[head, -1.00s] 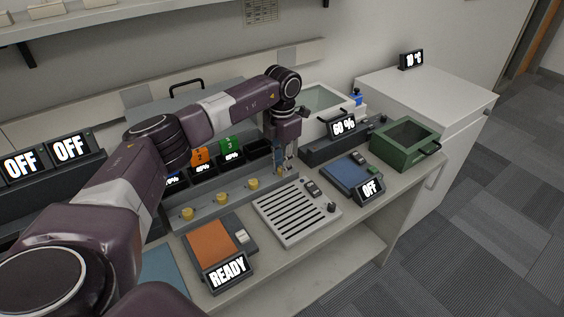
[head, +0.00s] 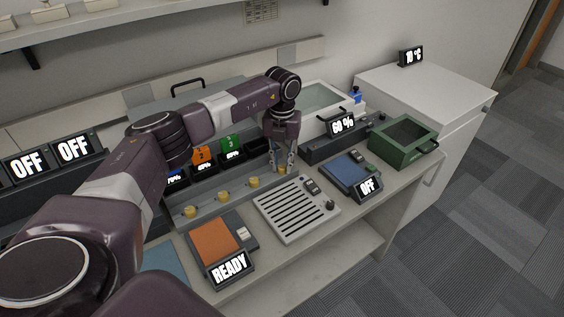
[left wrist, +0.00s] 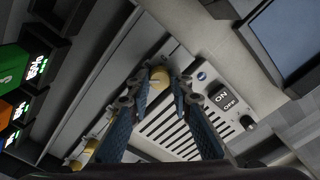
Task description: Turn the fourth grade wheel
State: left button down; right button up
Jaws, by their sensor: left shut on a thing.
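A row of yellow grade wheels sits along the front face of the grey bin unit (head: 205,205). The first wheel (head: 190,211), second wheel (head: 223,196) and third wheel (head: 253,182) are free. My left gripper (head: 283,165) points down at the fourth, rightmost wheel (head: 282,170). In the left wrist view the blue-padded fingers of the gripper (left wrist: 166,86) are shut on the fourth wheel (left wrist: 159,80), one finger on each side. The fingers partly hide this wheel. My right gripper is not in view.
A slotted grey plate (head: 297,210) with an ON/OFF switch (left wrist: 225,98) lies close to the gripper. An orange pad with a READY display (head: 229,269), a blue pad (head: 346,174) and a green box (head: 404,141) stand on the bench. Colored bin labels (head: 230,143) rise behind the wheels.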

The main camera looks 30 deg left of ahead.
aim_at(282, 166)
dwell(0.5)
pick_arm(q)
jog(key=c, duration=1.7)
grip_release()
jog(key=shift+c, duration=0.2)
jog(key=shift+r, duration=0.15)
notch_tip(282, 166, up, 12)
jog(key=shift+f, duration=0.2)
